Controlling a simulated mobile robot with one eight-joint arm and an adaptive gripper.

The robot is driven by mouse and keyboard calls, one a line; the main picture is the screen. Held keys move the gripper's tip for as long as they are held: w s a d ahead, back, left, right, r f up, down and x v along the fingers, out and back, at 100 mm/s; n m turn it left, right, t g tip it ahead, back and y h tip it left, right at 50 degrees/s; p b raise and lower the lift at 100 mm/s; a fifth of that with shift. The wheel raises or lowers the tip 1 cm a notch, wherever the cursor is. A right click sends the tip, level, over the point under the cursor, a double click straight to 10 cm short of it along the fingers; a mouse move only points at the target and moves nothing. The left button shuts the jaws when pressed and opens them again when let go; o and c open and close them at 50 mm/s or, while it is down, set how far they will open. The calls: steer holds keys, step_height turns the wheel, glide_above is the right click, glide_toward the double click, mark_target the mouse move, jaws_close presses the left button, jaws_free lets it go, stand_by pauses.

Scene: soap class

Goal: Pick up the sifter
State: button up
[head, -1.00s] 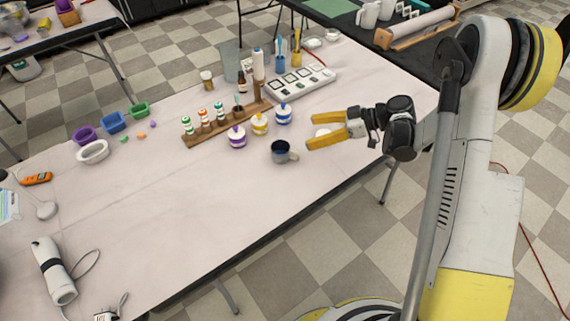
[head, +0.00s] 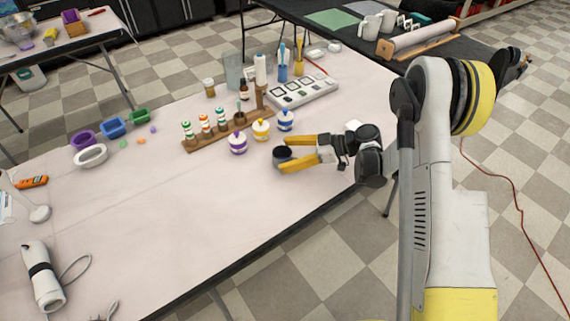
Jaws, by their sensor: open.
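A small grey cup-shaped thing with a dark inside, which looks like the sifter (head: 281,156), stands upright on the pale table (head: 190,215). A handle showed on its right side earlier; my gripper's fingers now hide that side. My gripper (head: 289,153) points left with its two yellow fingers apart. The fingertips are at the right side of the sifter, one at its far side and one at its near side. I cannot tell whether they touch it.
Purple, yellow and blue-lidded jars (head: 261,129) stand just behind the sifter. A wooden rack (head: 209,139) of bottles and a white palette tray (head: 301,92) lie farther back. The table's front edge is close by. The table left of the sifter is clear.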

steer(key=shift+a+f, duration=0.15)
steer(key=shift+a, duration=0.25)
steer(key=c, duration=1.3)
steer(key=shift+o, duration=0.2)
